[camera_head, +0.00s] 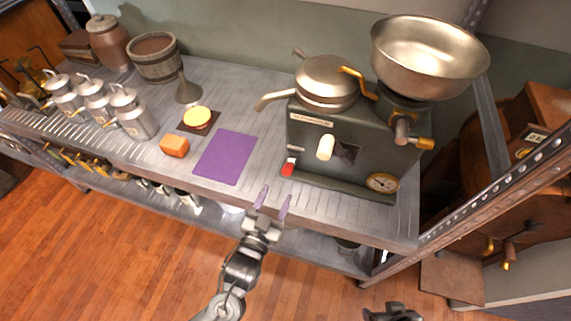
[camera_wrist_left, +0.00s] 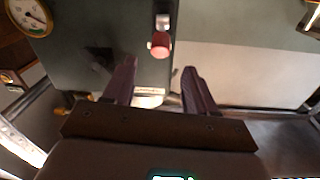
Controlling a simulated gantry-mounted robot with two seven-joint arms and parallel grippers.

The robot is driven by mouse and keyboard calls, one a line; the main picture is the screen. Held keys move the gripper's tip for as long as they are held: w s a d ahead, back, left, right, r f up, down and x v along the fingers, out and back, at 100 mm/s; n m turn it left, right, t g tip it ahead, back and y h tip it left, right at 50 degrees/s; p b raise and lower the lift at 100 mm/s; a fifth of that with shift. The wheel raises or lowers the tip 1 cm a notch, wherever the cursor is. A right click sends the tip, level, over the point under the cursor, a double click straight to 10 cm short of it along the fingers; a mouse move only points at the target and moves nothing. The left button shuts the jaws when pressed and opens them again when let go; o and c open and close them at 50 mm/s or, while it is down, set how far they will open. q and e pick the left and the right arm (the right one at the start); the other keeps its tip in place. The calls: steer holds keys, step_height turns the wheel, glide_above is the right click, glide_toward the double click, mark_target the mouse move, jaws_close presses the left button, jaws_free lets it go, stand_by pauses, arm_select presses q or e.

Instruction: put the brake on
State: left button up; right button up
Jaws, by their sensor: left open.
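A dark green machine (camera_head: 345,140) stands at the right end of the shelf. It has a metal bowl, a round lidded pan and a cream handle (camera_head: 325,147). A small red knob (camera_head: 288,167) with a pale upper part sits at its lower left front corner. The knob also shows in the left wrist view (camera_wrist_left: 160,46), beyond and between the fingers. My left gripper (camera_head: 272,202) is open and empty at the shelf's front edge, apart from the knob, in front and slightly left of it. My right gripper (camera_head: 390,312) shows only partly at the bottom edge.
A purple mat (camera_head: 225,156) lies left of the machine, with an orange block (camera_head: 174,146) and a yellow disc (camera_head: 197,117) beyond. Metal canisters (camera_head: 137,117) stand at left. A metal shelf post (camera_head: 480,195) rises at right. The floor in front looks clear.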

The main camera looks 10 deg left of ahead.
mark_target(285, 175)
arm_select(q)
steer(key=b+x, duration=0.2)
steer(key=x, duration=0.8)
steer(key=shift+a, duration=0.1)
steer(key=shift+s, duration=0.1)
steer(key=shift+b, duration=0.3)
jaws_close()
